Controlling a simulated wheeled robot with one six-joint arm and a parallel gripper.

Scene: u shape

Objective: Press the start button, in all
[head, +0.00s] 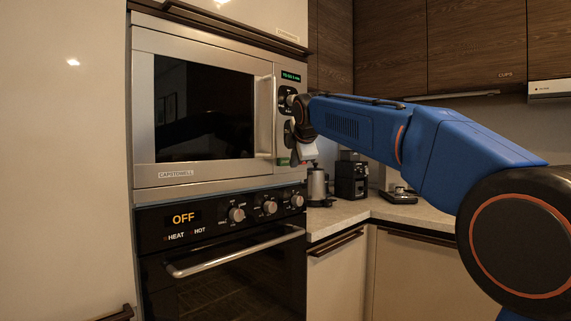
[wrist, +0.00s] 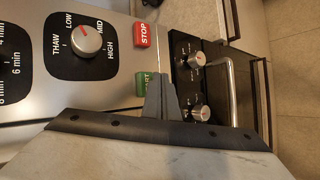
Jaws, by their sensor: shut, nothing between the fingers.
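The steel microwave (head: 205,38) is built in above the oven, with its door shut. Its green start button (head: 283,161) shows low on the control panel, and in the wrist view the button (wrist: 142,84) reads START, partly hidden by my fingers. My gripper (head: 308,152) is just in front of the lower panel; in the wrist view its shut, empty fingertips (wrist: 163,80) overlap the right part of the button. I cannot tell whether they touch it. The red STOP button (wrist: 144,35) is beside the start button.
The power dial (wrist: 86,40) is near the buttons in the wrist view. The oven (head: 225,250) with knobs and a bar handle (head: 235,252) is below. A kettle (head: 317,186) and coffee maker (head: 351,178) stand on the counter (head: 340,215) to the right.

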